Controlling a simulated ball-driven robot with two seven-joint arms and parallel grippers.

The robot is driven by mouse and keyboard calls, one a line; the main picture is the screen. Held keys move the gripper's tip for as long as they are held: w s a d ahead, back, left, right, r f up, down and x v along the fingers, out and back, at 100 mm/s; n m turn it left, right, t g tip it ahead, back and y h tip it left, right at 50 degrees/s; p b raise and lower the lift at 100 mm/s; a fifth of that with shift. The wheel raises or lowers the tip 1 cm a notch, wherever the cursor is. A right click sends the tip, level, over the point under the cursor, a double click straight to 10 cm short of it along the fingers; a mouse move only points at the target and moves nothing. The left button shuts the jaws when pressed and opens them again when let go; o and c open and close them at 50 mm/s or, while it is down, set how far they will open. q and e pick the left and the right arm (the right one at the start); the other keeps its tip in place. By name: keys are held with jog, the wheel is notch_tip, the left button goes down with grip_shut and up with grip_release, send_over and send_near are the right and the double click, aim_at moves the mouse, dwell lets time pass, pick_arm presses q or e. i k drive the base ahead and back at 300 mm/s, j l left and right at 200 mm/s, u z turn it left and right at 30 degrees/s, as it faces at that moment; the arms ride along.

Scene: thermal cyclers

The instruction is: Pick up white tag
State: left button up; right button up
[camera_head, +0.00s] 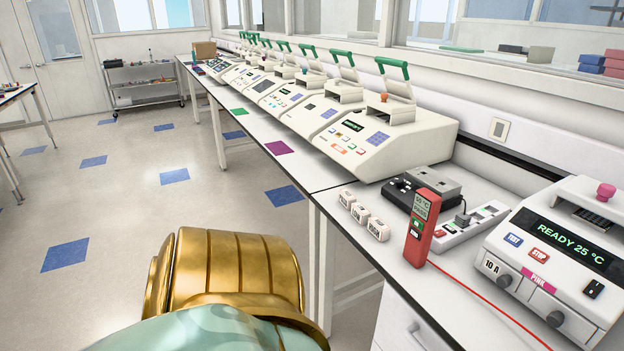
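Three small white blocks that look like tags lie in a slanting row near the front edge of the white bench. The far one (347,198), the middle one (360,213) and the near one (378,229) each carry small dark markings too small to read. They sit left of the red handheld meter (422,228) and nothing covers them. Neither of my grippers shows in the head view, so nothing is seen touching the tags.
A dark grey device (420,189) and a white power strip (470,226) lie behind the meter. A cycler reading "READY 25 °C" (553,262) stands at right. Several cyclers (375,138) line the bench farther back.

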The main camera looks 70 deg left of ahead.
aim_at(346, 198)
jog(key=u, duration=1.65)
jog(key=i+j+u, duration=0.2)
jog(key=i+j, duration=0.2)
